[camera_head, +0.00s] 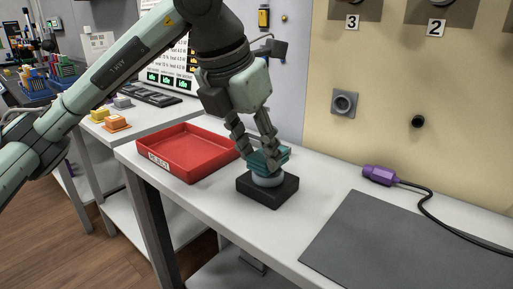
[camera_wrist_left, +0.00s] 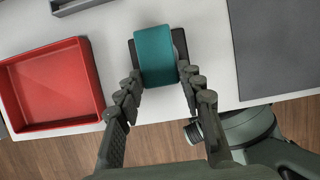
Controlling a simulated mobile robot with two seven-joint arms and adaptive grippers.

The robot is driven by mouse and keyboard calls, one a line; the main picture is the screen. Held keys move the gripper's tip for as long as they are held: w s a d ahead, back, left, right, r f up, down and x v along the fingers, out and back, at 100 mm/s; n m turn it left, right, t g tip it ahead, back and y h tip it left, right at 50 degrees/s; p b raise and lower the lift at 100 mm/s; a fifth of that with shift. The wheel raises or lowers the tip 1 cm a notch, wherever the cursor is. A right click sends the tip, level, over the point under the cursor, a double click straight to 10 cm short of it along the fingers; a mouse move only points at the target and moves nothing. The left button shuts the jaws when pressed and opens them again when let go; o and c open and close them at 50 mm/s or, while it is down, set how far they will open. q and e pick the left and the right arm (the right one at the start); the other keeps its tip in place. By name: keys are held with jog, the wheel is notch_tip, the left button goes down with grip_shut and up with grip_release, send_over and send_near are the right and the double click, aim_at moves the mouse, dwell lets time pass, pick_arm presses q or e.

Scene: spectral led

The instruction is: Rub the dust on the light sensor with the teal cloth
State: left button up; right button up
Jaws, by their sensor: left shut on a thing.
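The teal cloth (camera_head: 270,160) is folded into a thick pad between the fingers of my left gripper (camera_head: 259,158), which is shut on it. The cloth sits over the light sensor (camera_head: 268,191), a black block with a pale grey-blue round top on the white table. In the head view the cloth appears to touch that round top. In the left wrist view the cloth (camera_wrist_left: 156,55) covers most of the black block (camera_wrist_left: 179,46). The dust is hidden or too small to see. My right gripper is in neither view.
A red tray (camera_head: 165,164) labelled REJECT stands left of the sensor. A purple connector (camera_head: 380,175) with a black cable lies at the back right, near a dark grey mat (camera_head: 400,245). A beige panel (camera_head: 400,80) with numbered sockets rises behind.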

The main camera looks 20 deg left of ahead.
pick_arm(q)
jog(key=shift+f+b, duration=0.6)
jog(key=shift+s+d+f, duration=0.1)
jog(key=shift+s+d, duration=0.15)
jog(key=shift+d, duration=0.2)
jog(key=shift+s+d+f, duration=0.1)
jog(key=shift+s+d, duration=0.1)
jog(key=shift+d, duration=0.2)
jog(key=shift+b, duration=0.4)
dwell(0.3)
jog(key=shift+r, duration=0.15)
dwell(0.7)
jog(key=shift+w, duration=0.1)
jog(key=shift+w+a+b, duration=0.25)
jog(key=shift+a+b, duration=0.05)
jog(key=shift+a, duration=0.3)
jog(key=shift+w+a+b, duration=0.2)
jog(key=shift+a+b, duration=0.1)
jog(key=shift+a, duration=0.25)
jog(key=shift+w+a+r, duration=0.1)
jog(key=shift+w+a, duration=0.1)
jog(key=shift+a, duration=0.4)
